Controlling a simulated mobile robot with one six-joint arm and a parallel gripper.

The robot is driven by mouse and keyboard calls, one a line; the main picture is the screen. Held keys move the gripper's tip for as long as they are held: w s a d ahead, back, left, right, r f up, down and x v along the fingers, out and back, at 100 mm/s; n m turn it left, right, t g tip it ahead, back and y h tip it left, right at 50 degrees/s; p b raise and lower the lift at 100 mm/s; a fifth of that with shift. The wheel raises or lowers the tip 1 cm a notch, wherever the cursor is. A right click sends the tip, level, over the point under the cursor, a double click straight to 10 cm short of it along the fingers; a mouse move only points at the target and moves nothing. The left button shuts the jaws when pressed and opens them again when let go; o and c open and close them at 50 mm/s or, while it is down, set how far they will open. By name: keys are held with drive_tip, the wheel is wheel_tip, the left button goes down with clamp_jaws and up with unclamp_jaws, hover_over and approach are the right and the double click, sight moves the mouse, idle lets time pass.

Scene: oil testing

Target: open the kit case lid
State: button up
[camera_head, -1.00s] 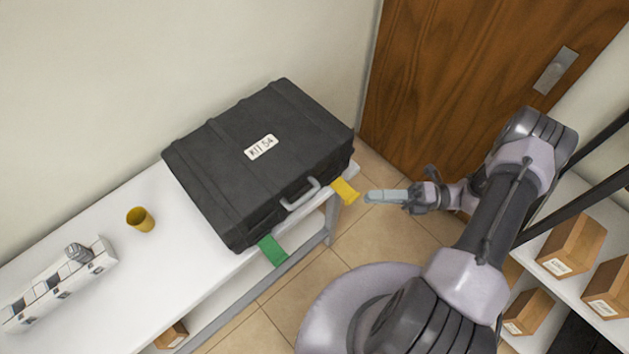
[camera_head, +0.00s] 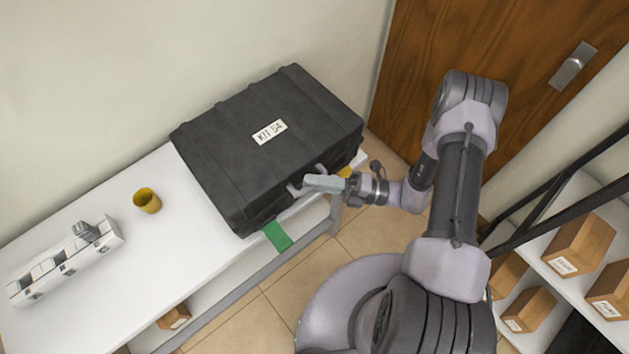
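The black kit case (camera_head: 240,165) lies flat and closed at the right end of the white table, with a white "KIT 54" label on its lid. Its grey handle (camera_head: 296,190) is on the front side and is partly hidden by my gripper. My gripper (camera_head: 308,183) is at the front of the case, its light grey fingers pointing left at the handle. I cannot tell whether the fingers touch the case or whether they are apart. A green tab (camera_head: 277,236) and a yellow tab (camera_head: 345,172) hang at the table's front edge.
A yellow cup (camera_head: 147,200) and a white rack (camera_head: 66,262) stand on the white table (camera_head: 130,265) left of the case. A wooden door (camera_head: 530,60) is behind my arm. Shelves with cardboard boxes (camera_head: 580,245) stand at the right. The wall is close behind the case.

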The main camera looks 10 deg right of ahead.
drive_tip(key=shift+a, duration=0.1)
clamp_jaws()
idle(1.4)
